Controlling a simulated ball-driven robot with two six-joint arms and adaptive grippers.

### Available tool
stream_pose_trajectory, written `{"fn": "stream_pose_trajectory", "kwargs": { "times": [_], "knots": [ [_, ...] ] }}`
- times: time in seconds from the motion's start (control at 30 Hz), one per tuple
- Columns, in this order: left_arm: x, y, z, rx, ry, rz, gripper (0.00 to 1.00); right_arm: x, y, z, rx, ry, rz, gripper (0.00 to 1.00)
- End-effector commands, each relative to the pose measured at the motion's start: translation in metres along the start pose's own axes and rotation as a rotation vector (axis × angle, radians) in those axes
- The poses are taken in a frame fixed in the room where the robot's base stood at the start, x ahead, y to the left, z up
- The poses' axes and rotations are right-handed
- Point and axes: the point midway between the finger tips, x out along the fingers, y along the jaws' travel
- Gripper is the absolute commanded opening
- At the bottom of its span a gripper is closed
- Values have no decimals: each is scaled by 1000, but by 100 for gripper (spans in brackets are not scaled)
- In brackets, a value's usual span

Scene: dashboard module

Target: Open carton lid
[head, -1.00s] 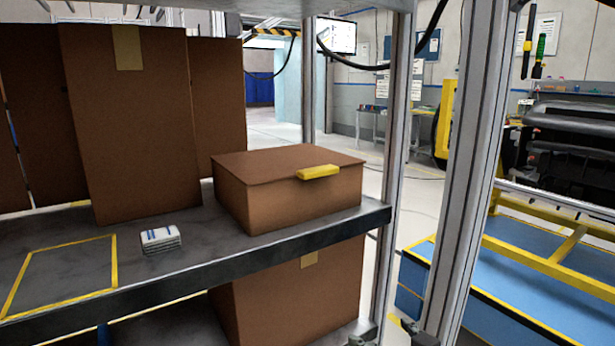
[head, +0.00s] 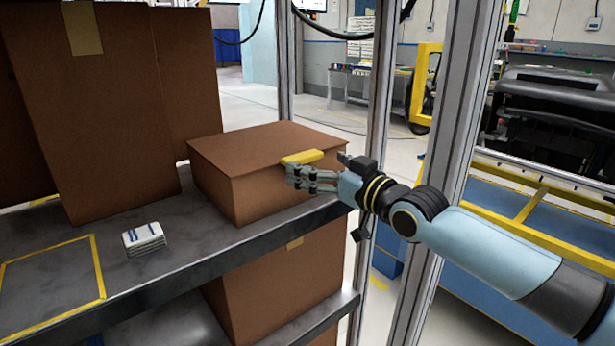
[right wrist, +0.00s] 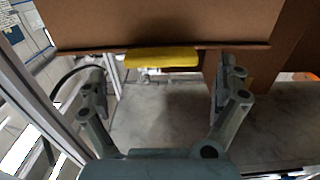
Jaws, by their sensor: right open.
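The brown carton (head: 235,190) sits on the grey shelf with its flat lid (head: 265,145) closed. A yellow tab (head: 302,157) sticks out at the lid's front edge. My right gripper (head: 298,180) is open, just below and in front of the tab. In the right wrist view, the tab (right wrist: 162,57) lies beyond and between the two spread fingers (right wrist: 162,88), along the edge of the carton (right wrist: 160,25), with nothing held. Part of the carton's front right is hidden behind my right gripper in the head view. My left gripper is not in view.
The shelf (head: 190,245) holds a small white stack with blue stripes (head: 143,238) and a yellow-outlined square. A tall brown carton (head: 95,110) stands at left. A metal post (head: 440,190) rises close to my right arm. Another carton (head: 275,290) is below the shelf.

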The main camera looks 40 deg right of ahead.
Motion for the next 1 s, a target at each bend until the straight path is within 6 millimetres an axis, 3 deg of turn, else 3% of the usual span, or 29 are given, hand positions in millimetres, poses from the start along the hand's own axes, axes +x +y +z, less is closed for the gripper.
{"fn": "stream_pose_trajectory", "kwargs": {
  "times": [0.03, 0.23, 0.6, 1.0],
  "knots": [
    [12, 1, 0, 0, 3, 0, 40, 8, 0, 4, 0, 4, -1, 100],
    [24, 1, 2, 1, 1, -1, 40, 31, 0, 2, 1, 1, 0, 100],
    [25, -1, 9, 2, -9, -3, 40, 37, 0, -1, 0, -1, -1, 100],
    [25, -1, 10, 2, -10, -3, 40, 37, 0, -1, 0, -1, -1, 48]
  ]
}}
